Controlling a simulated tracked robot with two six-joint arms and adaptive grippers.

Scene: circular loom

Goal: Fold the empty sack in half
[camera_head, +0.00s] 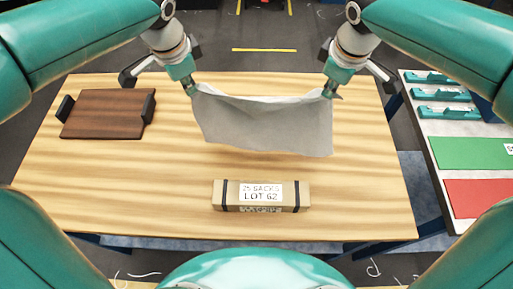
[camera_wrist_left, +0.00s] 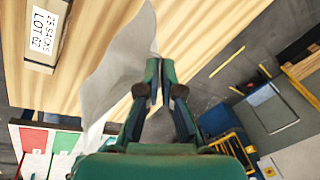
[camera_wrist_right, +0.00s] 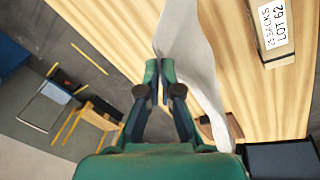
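The empty sack (camera_head: 265,122) is a grey-white sheet. It hangs between my two grippers over the far part of the wooden table, its upper edge sagging slightly and its lower edge toward the front. My left gripper (camera_head: 192,90) is shut on the sack's far left corner. In the left wrist view the sack (camera_wrist_left: 115,65) runs from the fingertips (camera_wrist_left: 160,65). My right gripper (camera_head: 329,92) is shut on the far right corner. In the right wrist view the sack (camera_wrist_right: 190,60) leaves the fingertips (camera_wrist_right: 159,66). I cannot tell whether its lower edge touches the table.
A bundle box labelled "25 SACKS LOT 62" (camera_head: 261,196) lies near the table's front. A brown board with dark handles (camera_head: 105,113) lies at the left. A side table at the right holds a green panel (camera_head: 465,153) and a red panel (camera_head: 475,197). The table (camera_head: 110,185) is bare at front left.

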